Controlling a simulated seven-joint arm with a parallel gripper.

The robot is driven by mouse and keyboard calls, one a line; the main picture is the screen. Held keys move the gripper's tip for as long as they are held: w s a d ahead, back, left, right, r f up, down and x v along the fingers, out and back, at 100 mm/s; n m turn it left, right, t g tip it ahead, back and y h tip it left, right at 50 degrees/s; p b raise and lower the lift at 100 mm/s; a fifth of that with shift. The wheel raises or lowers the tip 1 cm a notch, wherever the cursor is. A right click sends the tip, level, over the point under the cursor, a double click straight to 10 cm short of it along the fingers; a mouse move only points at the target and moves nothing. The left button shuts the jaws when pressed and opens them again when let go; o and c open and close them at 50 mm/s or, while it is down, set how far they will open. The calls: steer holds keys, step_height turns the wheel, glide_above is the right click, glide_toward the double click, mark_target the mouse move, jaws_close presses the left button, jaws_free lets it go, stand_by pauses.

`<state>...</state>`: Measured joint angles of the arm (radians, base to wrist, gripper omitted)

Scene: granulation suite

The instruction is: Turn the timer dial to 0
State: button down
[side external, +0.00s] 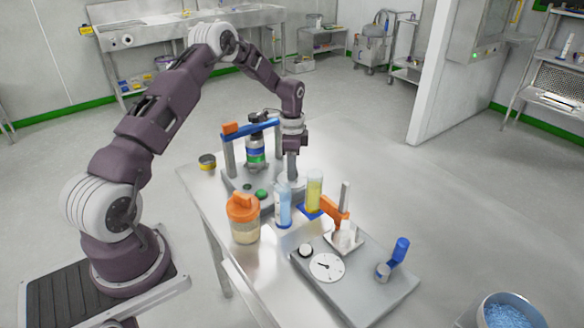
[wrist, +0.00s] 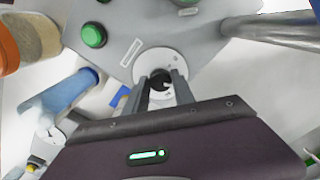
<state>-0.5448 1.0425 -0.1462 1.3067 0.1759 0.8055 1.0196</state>
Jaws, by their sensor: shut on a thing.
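In the wrist view my gripper (wrist: 162,88) points down with its fingers closed on both sides of a small black dial knob (wrist: 160,79). The knob sits on a round white dial face (wrist: 152,58) on a grey base. The fingers hide part of the face, and I cannot read its marks or where the knob points. In the side view my gripper (side external: 291,178) is at the right end of the grey base (side external: 238,190) of a blue-beamed stand. The knob is hidden there behind the fingers.
A green button (side external: 262,194) is on the same base, beside a clamped bottle (side external: 256,150). An orange-lidded jar (side external: 243,220), a blue-white bottle (side external: 283,207) and a yellow cylinder (side external: 314,190) stand close by. A grey board with another round white face (side external: 327,267) is in front.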

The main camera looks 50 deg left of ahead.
steer(key=n, duration=0.6)
steer(key=shift+w, duration=0.1)
steer(key=n, duration=0.6)
steer(key=shift+d+n, duration=0.1)
steer(key=shift+n, duration=0.3)
stand_by(0.3)
steer(key=c, duration=1.1)
jaws_free()
steer(key=shift+o, duration=0.2)
step_height(320, 180, up, 7)
steer(key=shift+r, duration=0.1)
